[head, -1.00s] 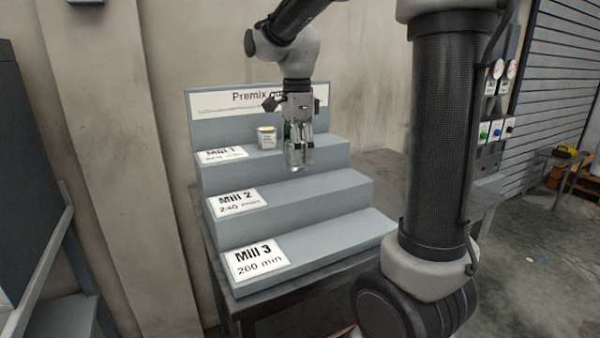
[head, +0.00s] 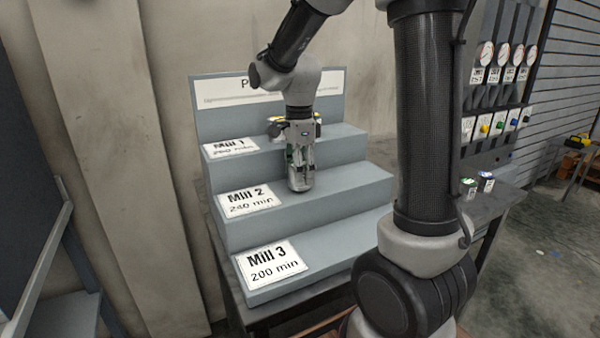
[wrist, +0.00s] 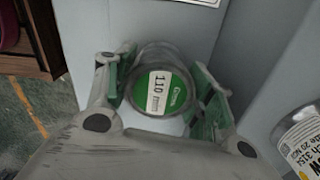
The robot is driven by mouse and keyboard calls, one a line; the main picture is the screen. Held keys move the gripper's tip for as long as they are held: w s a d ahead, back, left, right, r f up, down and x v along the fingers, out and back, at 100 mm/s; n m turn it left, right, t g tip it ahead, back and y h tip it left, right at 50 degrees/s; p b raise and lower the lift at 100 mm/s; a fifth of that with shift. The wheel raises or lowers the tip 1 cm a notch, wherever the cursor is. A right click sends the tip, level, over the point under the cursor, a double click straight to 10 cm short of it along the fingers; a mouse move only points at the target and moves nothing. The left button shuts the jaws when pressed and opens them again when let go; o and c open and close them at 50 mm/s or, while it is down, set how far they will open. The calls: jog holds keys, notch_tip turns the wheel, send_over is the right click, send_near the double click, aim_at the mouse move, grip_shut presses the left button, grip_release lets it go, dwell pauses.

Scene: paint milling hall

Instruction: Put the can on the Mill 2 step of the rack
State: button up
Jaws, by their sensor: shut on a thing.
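The stepped grey rack (head: 345,188) stands on a table and carries Mill 1, Mill 2 (head: 248,200) and Mill 3 labels. My gripper (head: 300,176) is shut on a can (head: 300,185) at the Mill 2 step, right of that step's label. In the wrist view the can (wrist: 166,94) sits between the fingers, its round top green with a white label reading 110. I cannot tell whether its base touches the step.
A labelled can (wrist: 302,145) is at the wrist view's right edge. Two small cans (head: 487,182) stand on the table at right. The Mill 3 step (head: 340,250) is clear.

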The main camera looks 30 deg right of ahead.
jog(key=shift+f, duration=0.25)
jog(key=shift+f, duration=0.15)
jog(key=o, duration=1.1)
